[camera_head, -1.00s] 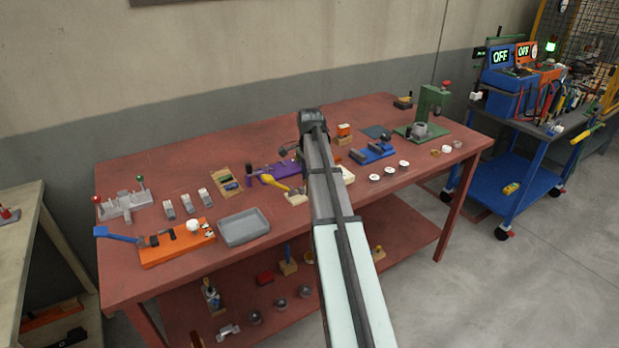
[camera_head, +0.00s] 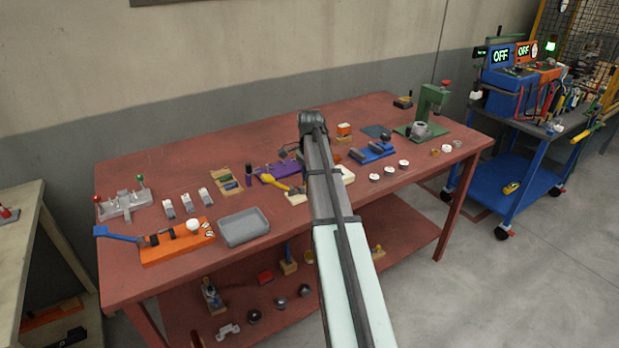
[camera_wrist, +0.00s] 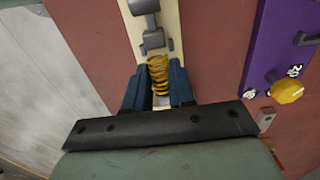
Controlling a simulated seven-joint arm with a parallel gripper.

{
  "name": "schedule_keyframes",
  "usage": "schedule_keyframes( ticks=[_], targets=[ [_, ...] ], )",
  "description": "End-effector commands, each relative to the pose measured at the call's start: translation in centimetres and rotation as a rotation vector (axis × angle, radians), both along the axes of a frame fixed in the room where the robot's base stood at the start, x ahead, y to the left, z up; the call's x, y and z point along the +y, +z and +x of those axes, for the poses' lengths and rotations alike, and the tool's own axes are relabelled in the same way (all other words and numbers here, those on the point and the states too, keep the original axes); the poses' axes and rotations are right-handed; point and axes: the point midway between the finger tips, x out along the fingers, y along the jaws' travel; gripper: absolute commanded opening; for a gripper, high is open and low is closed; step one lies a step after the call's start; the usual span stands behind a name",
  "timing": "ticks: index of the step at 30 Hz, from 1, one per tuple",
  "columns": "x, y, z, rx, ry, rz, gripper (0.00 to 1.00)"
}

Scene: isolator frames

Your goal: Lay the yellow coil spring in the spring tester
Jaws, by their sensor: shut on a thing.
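In the wrist view the yellow coil spring (camera_wrist: 159,74) lies between the two dark blue fingers of my gripper (camera_wrist: 157,82), which is shut on it. The spring is over a narrow cream board (camera_wrist: 167,22) with grey metal fittings (camera_wrist: 150,28) just beyond the spring's far end. I cannot tell whether the spring touches the board or fittings, or whether this board is the spring tester. In the head view my arm hides the spring and fingers.
A purple panel with a yellow knob (camera_wrist: 287,91) stands right of the board in the wrist view. In the head view a grey tray (camera_head: 243,227), an orange fixture (camera_head: 178,243) and a blue fixture (camera_head: 372,153) stand on the red table (camera_head: 140,284).

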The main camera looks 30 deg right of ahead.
Motion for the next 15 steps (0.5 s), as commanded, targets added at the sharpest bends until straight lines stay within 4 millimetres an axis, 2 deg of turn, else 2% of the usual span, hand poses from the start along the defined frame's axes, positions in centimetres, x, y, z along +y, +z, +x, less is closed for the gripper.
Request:
schedule_keyframes(
  ticks=[15],
  targets=[
    [0.0, -1.08, 0.0, 0.0, 0.0, 0.0, 0.0]
  ],
)
